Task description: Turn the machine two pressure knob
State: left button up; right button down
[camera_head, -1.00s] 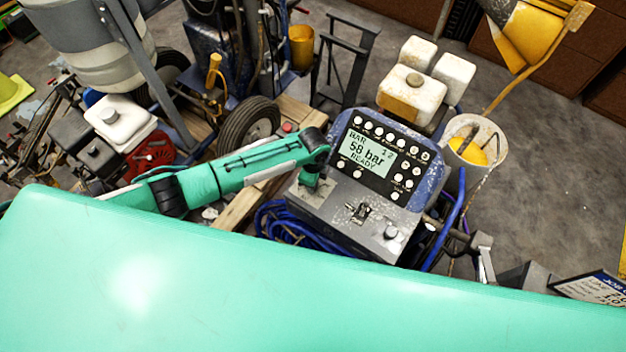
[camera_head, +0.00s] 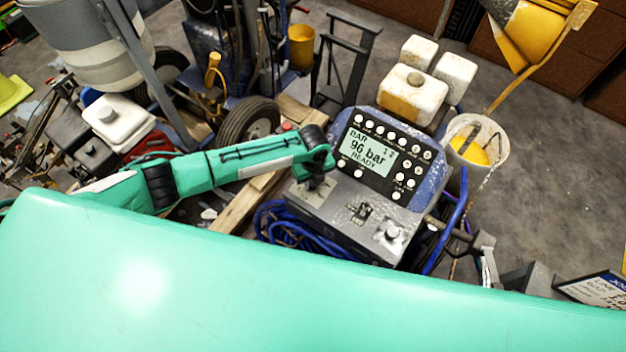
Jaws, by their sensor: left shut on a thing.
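The machine is a blue and grey line striper whose control panel (camera_head: 382,158) has a lit screen (camera_head: 366,152) reading "96 bar READY", with several round buttons around it. My left arm comes in from the left, and its gripper (camera_head: 314,183) points down at the left end of the grey console top (camera_head: 340,212). It is shut on the pressure knob, which the gripper mostly hides. A toggle switch (camera_head: 361,212) and another round knob (camera_head: 392,231) sit further right on the console. My right gripper is not in view.
A white bucket (camera_head: 490,150) with yellow inside stands right of the machine. Blue hose (camera_head: 285,228) lies coiled at its left. A wheeled machine with a black tyre (camera_head: 248,122) stands behind my left arm. Open concrete floor (camera_head: 545,190) lies to the right.

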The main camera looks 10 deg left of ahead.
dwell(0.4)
pick_arm(q)
jog(key=o, duration=1)
jog(key=shift+c, duration=0.2)
notch_tip(320, 180, up, 14)
jog(key=b, duration=0.3)
jog(key=shift+f, duration=0.1)
